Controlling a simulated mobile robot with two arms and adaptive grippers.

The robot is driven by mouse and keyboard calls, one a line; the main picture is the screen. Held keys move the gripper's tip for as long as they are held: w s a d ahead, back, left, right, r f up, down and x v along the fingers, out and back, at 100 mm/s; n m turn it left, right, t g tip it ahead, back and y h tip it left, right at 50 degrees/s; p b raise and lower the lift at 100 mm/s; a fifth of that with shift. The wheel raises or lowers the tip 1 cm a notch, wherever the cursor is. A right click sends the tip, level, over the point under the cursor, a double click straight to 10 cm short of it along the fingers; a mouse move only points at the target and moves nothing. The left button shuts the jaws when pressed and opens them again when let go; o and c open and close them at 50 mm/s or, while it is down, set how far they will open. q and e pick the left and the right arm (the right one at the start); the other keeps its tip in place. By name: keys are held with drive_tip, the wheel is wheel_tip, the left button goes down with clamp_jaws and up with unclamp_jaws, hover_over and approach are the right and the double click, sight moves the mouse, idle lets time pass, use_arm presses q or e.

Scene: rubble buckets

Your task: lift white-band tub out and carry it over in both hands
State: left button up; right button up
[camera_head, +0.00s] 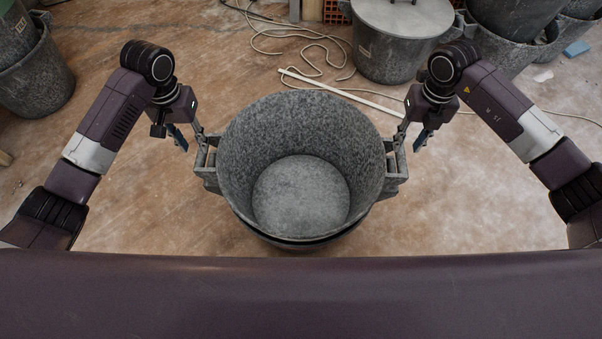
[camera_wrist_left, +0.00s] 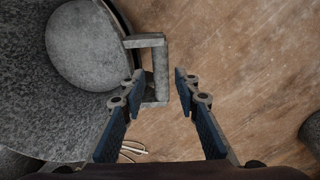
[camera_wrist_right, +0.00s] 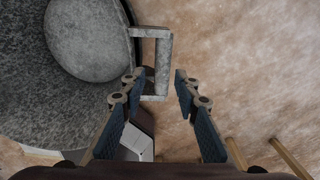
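A grey speckled tub (camera_head: 365,130) stands upright and empty in front of me. A dark edge shows below its near rim; I cannot tell whether it belongs to a second tub. No white band shows. The tub has a left handle (camera_head: 207,170) and a right handle (camera_head: 392,172). My left gripper (camera_head: 190,140) is open, and in the left wrist view the handle's outer bar (camera_wrist_left: 161,75) lies between its fingertips. My right gripper (camera_head: 410,138) is open, and in the right wrist view the handle bar (camera_wrist_right: 164,65) lies between its fingertips. Contact cannot be seen.
A lidded grey tub (camera_head: 390,50) stands behind. Stacked tubs stand at the far left (camera_head: 38,80) and the back right (camera_head: 500,45). A pale cable (camera_head: 320,42) and a white strip (camera_head: 345,93) lie on the floor. Bare floor surrounds the tub's sides.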

sight(200, 154)
use_arm(q)
drive_tip(key=shift+w, duration=0.5)
use_arm(e)
drive_tip(key=shift+w+d, duration=0.25)
drive_tip(key=shift+w, duration=0.25)
use_arm(q)
drive_tip(key=shift+s, duration=0.1)
use_arm(e)
drive_tip(key=shift+s, duration=0.1)
use_arm(q)
drive_tip(key=shift+s+r, duration=0.1)
use_arm(e)
drive_tip(key=shift+s+r, duration=0.1)
